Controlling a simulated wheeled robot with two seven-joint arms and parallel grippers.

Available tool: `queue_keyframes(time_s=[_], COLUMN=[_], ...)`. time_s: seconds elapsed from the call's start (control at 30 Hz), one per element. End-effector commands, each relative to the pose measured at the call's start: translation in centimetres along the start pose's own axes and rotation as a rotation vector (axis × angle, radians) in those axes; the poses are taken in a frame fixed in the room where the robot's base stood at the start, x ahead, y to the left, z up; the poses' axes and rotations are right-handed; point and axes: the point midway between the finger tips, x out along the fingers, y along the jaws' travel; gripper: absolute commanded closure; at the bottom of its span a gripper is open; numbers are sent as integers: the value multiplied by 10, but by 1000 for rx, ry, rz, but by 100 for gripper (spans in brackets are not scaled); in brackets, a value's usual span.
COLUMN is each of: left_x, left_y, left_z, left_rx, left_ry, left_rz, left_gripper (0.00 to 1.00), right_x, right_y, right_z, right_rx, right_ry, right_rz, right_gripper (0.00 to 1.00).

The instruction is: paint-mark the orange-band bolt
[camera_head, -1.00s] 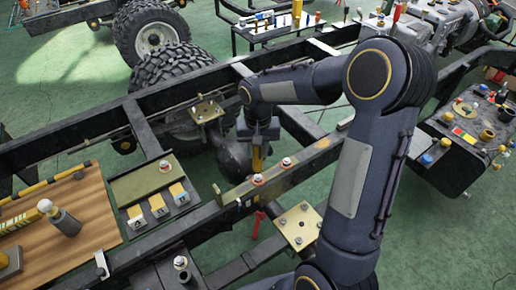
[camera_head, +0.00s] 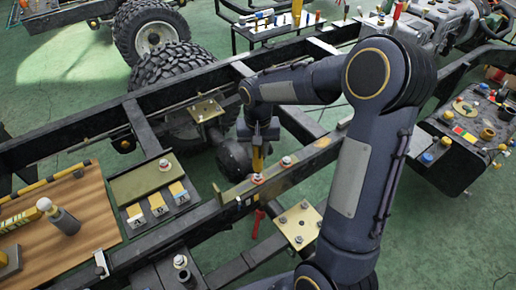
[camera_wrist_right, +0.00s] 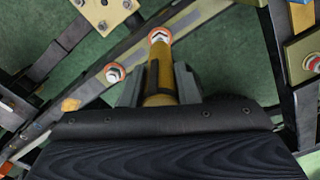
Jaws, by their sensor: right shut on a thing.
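My right gripper (camera_head: 258,142) is shut on a yellow paint marker (camera_head: 258,158), which points down at the chassis rail. The marker also shows in the right wrist view (camera_wrist_right: 158,78), between the two grey fingers. Its tip is at or just above a bolt (camera_head: 258,178) with an orange-red ring; this bolt shows past the tip in the wrist view (camera_wrist_right: 160,36). I cannot tell whether tip and bolt touch. A second bolt (camera_head: 286,161) with a reddish ring stands farther along the same rail; it also shows in the wrist view (camera_wrist_right: 114,72). My left gripper is out of view.
A brass plate with bolts (camera_head: 297,226) lies right of the rail, and another brass plate (camera_head: 206,110) sits behind. A tray with yellow-marked blocks (camera_head: 134,220) and a wooden board (camera_head: 95,205) are on the left. A red tool (camera_head: 257,222) hangs below the rail.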

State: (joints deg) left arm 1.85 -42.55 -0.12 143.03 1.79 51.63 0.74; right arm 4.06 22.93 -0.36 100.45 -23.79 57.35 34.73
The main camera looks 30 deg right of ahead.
Motion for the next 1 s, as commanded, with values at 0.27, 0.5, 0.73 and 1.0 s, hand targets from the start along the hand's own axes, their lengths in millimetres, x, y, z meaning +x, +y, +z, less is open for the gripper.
queue_keyframes(time_s=[0.27,0.5,0.73,1.0], left_x=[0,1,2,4], left_y=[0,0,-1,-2], left_z=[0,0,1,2], left_rx=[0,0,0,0], left_ry=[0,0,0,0], left_rz=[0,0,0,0], left_gripper=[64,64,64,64], right_x=[0,1,4,6], right_y=[0,0,0,0], right_z=[0,0,0,0], right_rx=[0,0,0,0], right_ry=[0,0,0,0], right_rz=[0,0,0,0], right_gripper=[95,95,95,95])
